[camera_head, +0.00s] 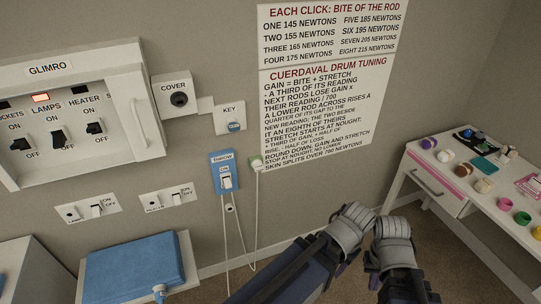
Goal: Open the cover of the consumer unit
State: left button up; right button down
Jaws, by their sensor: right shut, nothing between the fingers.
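The consumer unit (58,172) is a white wall box marked GLIMRO at the left, cut off by the picture edge. Its recess shows black switches and a lit red lamp. A pale upright handle (138,115) stands at its right side; I cannot tell whether the cover is shut. A small plate marked COVER (174,86) with a dark round knob is to its right. My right gripper (393,222) is shut and empty at lower right, well away from the unit. My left gripper (362,213) is beside it; its jaws are unclear.
A KEY plate (231,115) and a blue switch box (223,172) with hanging cords are on the wall. Two small switch plates sit below the unit, above a blue case (130,276). A white table (433,182) with several small items stands at right.

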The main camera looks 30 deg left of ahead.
aim_at(127, 87)
jog(key=u, duration=2.4)
jog(key=k+l+z, duration=0.15)
jog(key=k+l, duration=0.3)
jog(key=l, duration=0.1)
